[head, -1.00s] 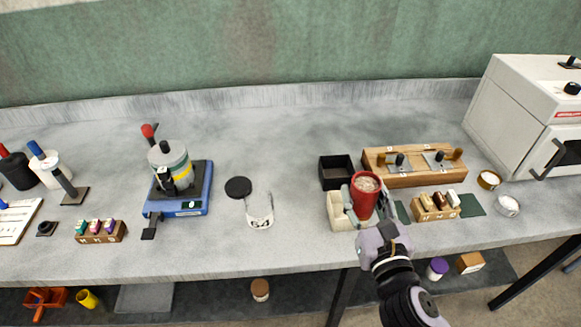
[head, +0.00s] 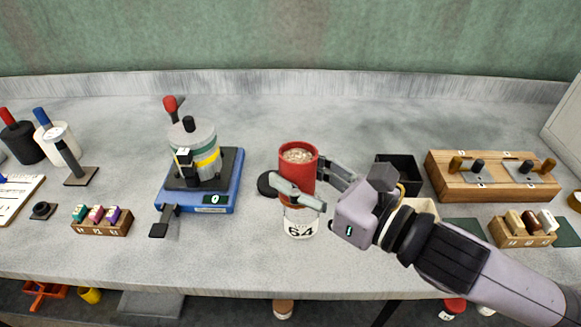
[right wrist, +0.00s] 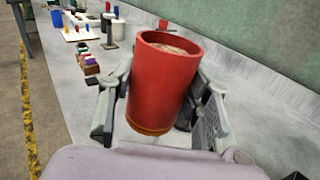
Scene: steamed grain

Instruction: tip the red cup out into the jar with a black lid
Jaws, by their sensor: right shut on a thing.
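The red cup (head: 297,165) is upright, with pale grain showing inside near its rim. My right gripper (head: 312,188) is shut on the cup's sides; the right wrist view also shows the red cup (right wrist: 160,85) between the fingers. The glass jar (head: 300,224), marked 64, stands on the bench below and slightly in front of the cup in the head view. The cup and gripper hide the jar's top. A black lid (head: 266,184) lies on the bench behind and left of the jar, partly hidden by the cup. My left gripper is not in view.
A blue device (head: 228,190) with a grey pot (head: 190,143) stands to the left. A black bin (head: 400,172), a cream bin (head: 424,207) and a wooden block (head: 440,178) are to the right. The bench in front of the jar is clear.

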